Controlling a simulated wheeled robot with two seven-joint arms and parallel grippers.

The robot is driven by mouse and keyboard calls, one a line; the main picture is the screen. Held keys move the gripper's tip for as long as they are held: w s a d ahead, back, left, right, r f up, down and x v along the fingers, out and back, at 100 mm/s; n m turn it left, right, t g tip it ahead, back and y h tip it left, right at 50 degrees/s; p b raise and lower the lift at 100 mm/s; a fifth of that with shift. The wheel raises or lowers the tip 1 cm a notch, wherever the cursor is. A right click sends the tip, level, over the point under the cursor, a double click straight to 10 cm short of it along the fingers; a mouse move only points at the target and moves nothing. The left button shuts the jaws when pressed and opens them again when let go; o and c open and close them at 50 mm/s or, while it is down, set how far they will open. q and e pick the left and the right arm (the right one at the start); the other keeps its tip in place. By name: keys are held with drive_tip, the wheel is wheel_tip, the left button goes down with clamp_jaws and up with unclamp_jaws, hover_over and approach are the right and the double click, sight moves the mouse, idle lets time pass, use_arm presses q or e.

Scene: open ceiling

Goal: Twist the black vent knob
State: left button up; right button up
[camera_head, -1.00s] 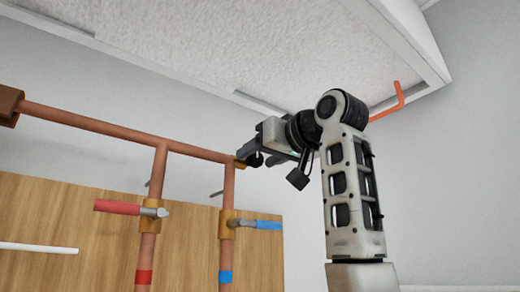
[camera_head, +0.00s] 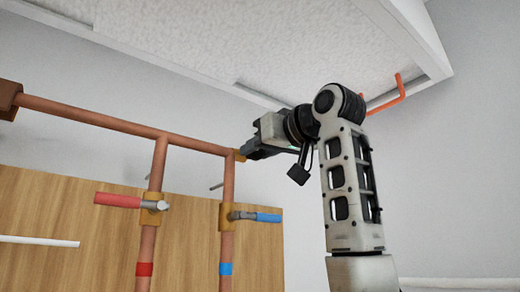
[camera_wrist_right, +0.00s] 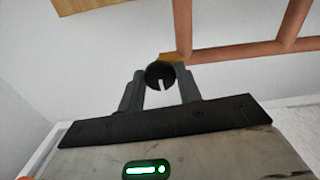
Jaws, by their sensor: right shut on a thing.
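The black vent knob (camera_wrist_right: 160,75) is round with a white mark on its face, seen in the right wrist view. It sits at the brass end fitting (camera_head: 239,155) of the horizontal copper pipe. In the head view my gripper hides the knob. My right gripper (camera_wrist_right: 160,88) is shut on the knob, with one finger on each side of it. In the head view the right gripper (camera_head: 248,151) reaches the pipe end from the right. My left gripper is in neither view.
Two vertical copper pipes below carry a red-handled valve (camera_head: 118,200) and a blue-handled valve (camera_head: 267,218). A wooden panel (camera_head: 60,215) stands behind them. An orange pipe (camera_head: 400,90) hangs from the open ceiling panel (camera_head: 270,40) at the right. The space right of my arm is clear.

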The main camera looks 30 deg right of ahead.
drive_tip(key=shift+f+n, duration=0.1)
drive_tip(key=shift+n, duration=14.2)
drive_tip(key=shift+w, duration=0.1)
drive_tip(key=o, duration=1)
